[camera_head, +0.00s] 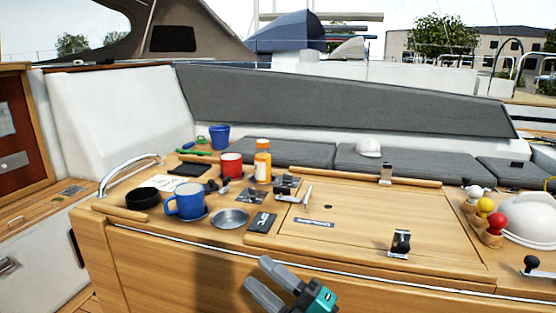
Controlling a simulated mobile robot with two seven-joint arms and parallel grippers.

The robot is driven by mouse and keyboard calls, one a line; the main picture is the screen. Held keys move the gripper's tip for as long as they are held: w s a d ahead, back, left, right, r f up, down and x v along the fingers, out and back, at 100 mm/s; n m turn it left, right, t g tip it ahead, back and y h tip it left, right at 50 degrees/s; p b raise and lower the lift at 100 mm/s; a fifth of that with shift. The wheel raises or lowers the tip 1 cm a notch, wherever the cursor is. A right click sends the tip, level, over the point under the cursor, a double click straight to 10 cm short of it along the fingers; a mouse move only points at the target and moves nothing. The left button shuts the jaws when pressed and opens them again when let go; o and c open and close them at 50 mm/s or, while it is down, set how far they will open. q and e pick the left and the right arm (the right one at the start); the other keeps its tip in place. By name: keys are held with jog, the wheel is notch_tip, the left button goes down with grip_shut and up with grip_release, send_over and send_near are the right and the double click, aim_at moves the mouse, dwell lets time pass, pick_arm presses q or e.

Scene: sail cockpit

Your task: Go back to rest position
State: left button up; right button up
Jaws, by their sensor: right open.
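My right gripper (258,273) shows at the bottom centre, in front of the cockpit table's front side. Its two grey fingers point up and left, are apart, and hold nothing. It has a teal part at its lower right. My left gripper is not in the view. The wooden cockpit table (350,210) stands beyond the right gripper, and the gripper appears clear of the things on it.
On the table's left are a blue mug (186,203), a black bowl (142,198), a metal dish (230,218), a red mug (231,166) and an orange bottle (263,164). A white helmet (529,218) lies at the right. A metal rail (130,172) edges the left.

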jog(key=s+d+f+m+t+h, duration=0.2)
jog(key=d+f+m+t+h, duration=0.2)
jog(key=d+f+m+h, duration=0.85)
jog(key=s+d+f+m+g+h, duration=0.2)
jog(key=s+d+f+m, duration=0.1)
jog(key=s+f+m, duration=0.2)
jog(key=s+d+f+m+g+h, duration=0.2)
jog(key=s+d+f+m+g, duration=0.1)
jog(key=s+f, duration=0.6)
jog(key=shift+d+m+g, duration=0.3)
jog(key=shift+d+m, duration=0.3)
jog(key=shift+m, duration=0.55)
jog(key=shift+d+f, duration=0.1)
